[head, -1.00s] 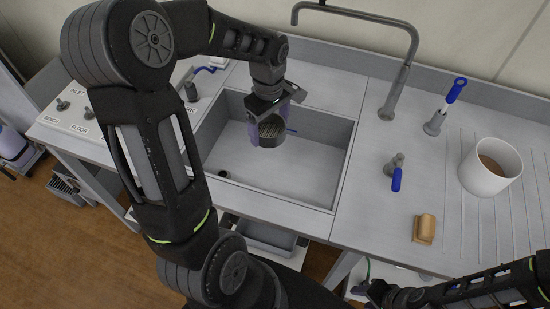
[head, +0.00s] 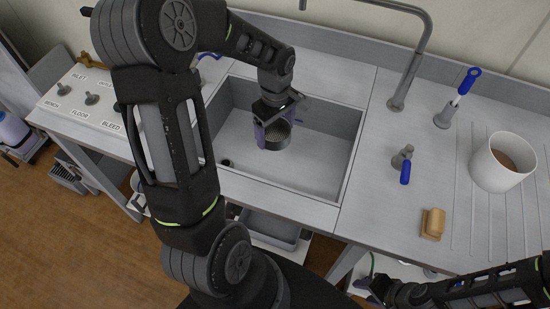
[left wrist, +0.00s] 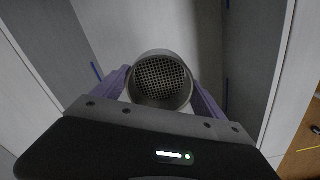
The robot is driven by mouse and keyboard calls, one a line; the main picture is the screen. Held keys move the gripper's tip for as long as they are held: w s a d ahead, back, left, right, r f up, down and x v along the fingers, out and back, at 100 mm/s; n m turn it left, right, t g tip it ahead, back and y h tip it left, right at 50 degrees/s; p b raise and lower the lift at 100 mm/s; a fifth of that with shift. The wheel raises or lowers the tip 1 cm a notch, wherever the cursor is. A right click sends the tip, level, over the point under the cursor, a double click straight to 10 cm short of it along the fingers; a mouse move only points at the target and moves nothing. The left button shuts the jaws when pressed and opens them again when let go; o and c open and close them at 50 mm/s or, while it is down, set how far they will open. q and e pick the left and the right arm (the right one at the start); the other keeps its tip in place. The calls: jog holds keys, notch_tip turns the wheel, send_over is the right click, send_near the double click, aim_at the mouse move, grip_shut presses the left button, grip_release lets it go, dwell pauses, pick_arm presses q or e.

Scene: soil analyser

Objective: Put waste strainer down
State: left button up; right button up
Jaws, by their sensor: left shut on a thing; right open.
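The waste strainer is a short grey cup with a mesh bottom (head: 277,136). It shows in the left wrist view (left wrist: 162,82) between the purple fingers. My left gripper (head: 271,131) is shut on it inside the sink basin (head: 300,165). Whether the strainer touches the basin floor cannot be told. The drain hole (head: 225,163) is a dark round spot near the front left of the basin floor, apart from the strainer. My right gripper (head: 374,287) is low at the front right, below the counter edge, small in view and empty.
A tall bent faucet (head: 415,60) stands behind the sink. A labelled valve panel (head: 95,100) lies left. The basin's walls surround my left gripper.

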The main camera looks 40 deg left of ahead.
aim_at(275, 137)
pick_arm(q)
notch_tip(275, 137, down, 6)
jog(key=shift+r+p, duration=0.1)
jog(key=shift+p, duration=0.3)
notch_tip(275, 137, down, 3)
jog(key=shift+f+p, duration=0.15)
jog(key=shift+p, duration=0.2)
jog(key=shift+f, duration=0.45)
jog(key=shift+f, duration=0.1)
jog(key=shift+f+b, duration=0.15)
jog(key=shift+b, duration=0.15)
jog(key=o, duration=1.8)
jog(key=shift+r, duration=0.2)
